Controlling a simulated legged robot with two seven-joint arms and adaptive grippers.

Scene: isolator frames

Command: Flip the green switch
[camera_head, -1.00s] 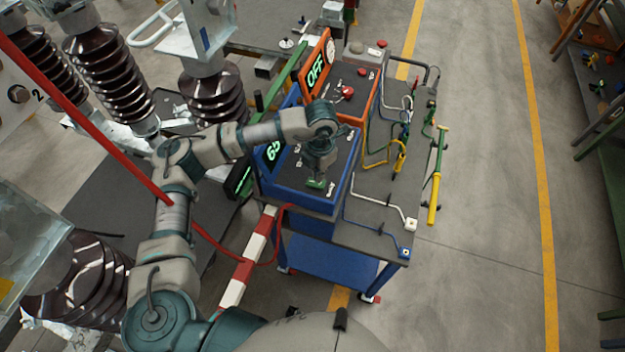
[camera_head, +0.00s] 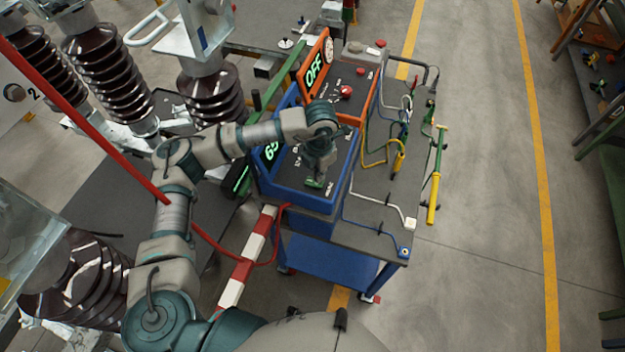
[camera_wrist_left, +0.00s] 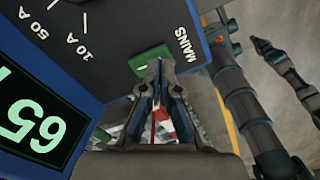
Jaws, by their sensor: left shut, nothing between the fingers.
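The green switch (camera_head: 314,183) sits on the dark top panel of the blue box (camera_head: 293,198), at its near edge. In the left wrist view the green switch (camera_wrist_left: 150,59) lies beside the white "MAINS" lettering. My left gripper (camera_head: 318,173) points down at the switch from above. In the left wrist view its closed fingertips (camera_wrist_left: 160,66) are at the switch's edge, touching it or very close, with nothing held. The fingers partly hide the switch, and I cannot tell which way it is tilted. My right gripper is not in view.
The blue box has a lit green display (camera_wrist_left: 33,124). An orange box (camera_head: 372,98) with an "OFF" display and a red knob (camera_head: 346,90) stands behind it. Cables and a yellow-handled tool (camera_head: 433,200) lie to the right on the trolley. A red-white barrier (camera_head: 247,258) stands in front left.

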